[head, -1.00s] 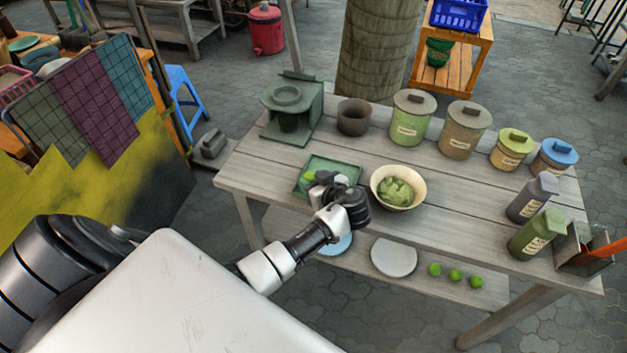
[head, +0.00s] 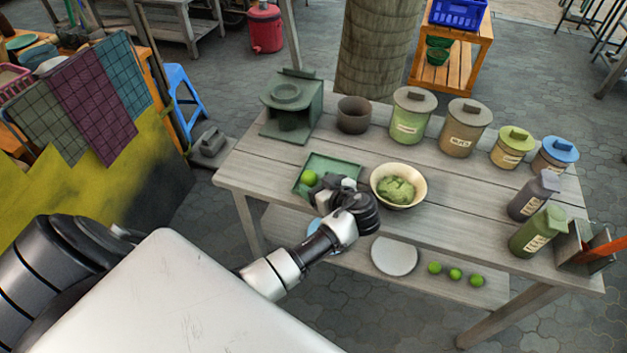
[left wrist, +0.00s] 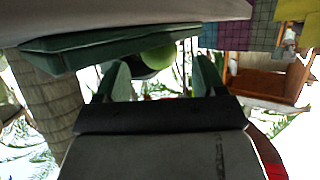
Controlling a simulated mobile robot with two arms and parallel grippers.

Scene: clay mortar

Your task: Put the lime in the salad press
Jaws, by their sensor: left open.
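A green lime (head: 309,178) sits at the left side of a shallow green tray (head: 332,162) on the wooden table. The lime also shows in the left wrist view (left wrist: 158,58), beyond the fingers. My left gripper (head: 329,189) is open and empty at the tray's near right side, just right of the lime and apart from it. Its two fingers also show in the left wrist view (left wrist: 162,78). A dark green stand with a round opening on top (head: 288,95), which looks like the salad press, stands at the table's back left. My right gripper is out of view.
A brown clay pot (head: 353,115) and several lidded jars (head: 411,115) line the back. A cream bowl of greens (head: 398,186) stands close to the right of my left gripper. Bottles (head: 538,233) stand at the right. Plates and more limes (head: 455,274) lie on the lower shelf.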

